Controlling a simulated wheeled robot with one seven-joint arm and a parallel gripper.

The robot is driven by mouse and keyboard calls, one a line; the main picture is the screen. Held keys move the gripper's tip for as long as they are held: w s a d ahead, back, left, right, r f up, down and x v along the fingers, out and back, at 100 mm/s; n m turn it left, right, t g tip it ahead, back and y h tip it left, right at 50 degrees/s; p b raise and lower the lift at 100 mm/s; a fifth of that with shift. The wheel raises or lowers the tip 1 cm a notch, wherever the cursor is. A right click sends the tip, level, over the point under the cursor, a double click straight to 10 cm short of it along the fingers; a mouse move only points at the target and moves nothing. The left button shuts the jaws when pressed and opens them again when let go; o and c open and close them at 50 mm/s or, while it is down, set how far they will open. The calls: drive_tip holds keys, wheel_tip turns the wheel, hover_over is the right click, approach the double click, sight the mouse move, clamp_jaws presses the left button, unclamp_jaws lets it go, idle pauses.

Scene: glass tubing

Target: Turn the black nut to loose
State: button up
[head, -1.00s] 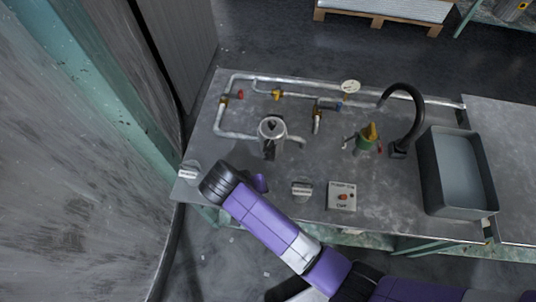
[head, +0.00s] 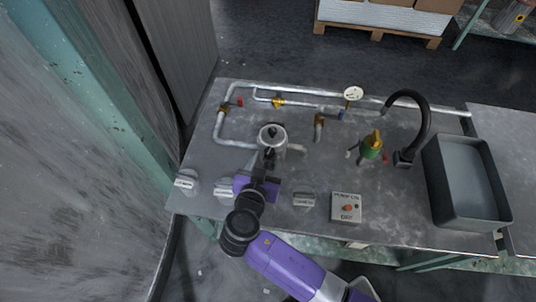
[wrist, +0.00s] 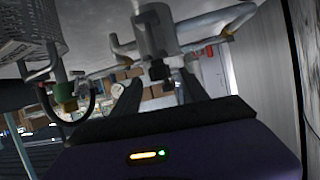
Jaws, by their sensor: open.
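A steel vessel (head: 273,142) stands on the grey bench, joined to the pipework. A small black part on its top, which looks like the black nut (head: 271,131), shows dark in the head view. In the wrist view, which appears upside down, the black nut (wrist: 158,71) hangs below the vessel (wrist: 155,32). My gripper (head: 269,166) is just in front of the vessel, pointing at it. In the wrist view my gripper (wrist: 157,95) is open, with one finger at each side of the nut in the picture. I cannot tell whether they reach around it.
Pipes with a gauge (head: 353,93) run along the back. A green valve body (head: 371,147), black curved spout (head: 420,105) and grey basin (head: 465,180) stand to the right.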

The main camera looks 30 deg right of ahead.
sight(269, 154)
drive_tip(key=shift+x, duration=1.4)
drive_tip(key=shift+s, duration=0.1)
clamp_jaws()
drive_tip(key=shift+d+n+t+y, duration=0.1)
drive_tip(key=shift+n+t+y, duration=0.3)
drive_tip(key=shift+n+y, duration=0.25)
unclamp_jaws()
